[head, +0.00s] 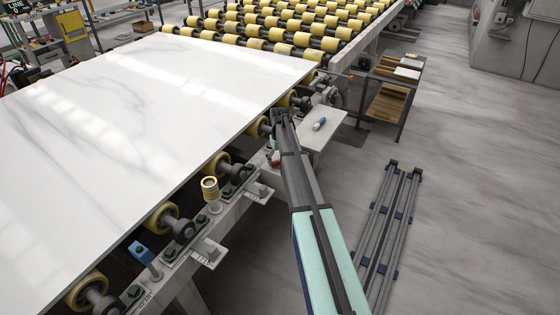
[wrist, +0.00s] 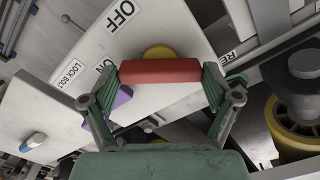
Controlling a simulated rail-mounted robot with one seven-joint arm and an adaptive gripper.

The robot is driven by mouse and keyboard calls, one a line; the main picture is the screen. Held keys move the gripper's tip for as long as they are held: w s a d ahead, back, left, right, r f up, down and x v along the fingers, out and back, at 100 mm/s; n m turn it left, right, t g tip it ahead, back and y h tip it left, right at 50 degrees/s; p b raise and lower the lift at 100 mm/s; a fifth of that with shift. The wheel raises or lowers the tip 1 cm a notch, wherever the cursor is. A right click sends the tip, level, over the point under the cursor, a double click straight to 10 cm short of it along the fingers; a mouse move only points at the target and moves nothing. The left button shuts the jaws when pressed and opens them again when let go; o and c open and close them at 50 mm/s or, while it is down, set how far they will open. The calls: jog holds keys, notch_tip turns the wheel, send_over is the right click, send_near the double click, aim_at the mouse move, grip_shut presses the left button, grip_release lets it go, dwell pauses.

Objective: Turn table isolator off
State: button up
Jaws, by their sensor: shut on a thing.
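In the wrist view, the red handle (wrist: 160,71) of the isolator lies across the picture between my gripper's fingers (wrist: 162,78). The gripper is shut on it, one finger at each end. A yellow disc (wrist: 158,52) shows behind the handle. The pale isolator plate (wrist: 165,28) carries an OFF label (wrist: 121,15) above left and an ON label (wrist: 105,69), partly hidden, by the handle's left end. A purple piece (wrist: 122,96) shows below the left end. In the head view, my arm hides much of this area.
A blue-and-white object (head: 319,124) lies on a white shelf (head: 322,138). The stone slab (head: 130,130) rests on yellow rollers beside my arm. A rack of rails (head: 390,220) lies on the right floor.

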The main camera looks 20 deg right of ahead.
jog(key=m, duration=0.5)
jog(key=shift+m+b, duration=0.3)
jog(key=m, duration=0.4)
jog(key=shift+m, duration=0.4)
jog(key=o, duration=0.9)
notch_tip(320, 180, up, 12)
dwell(0.5)
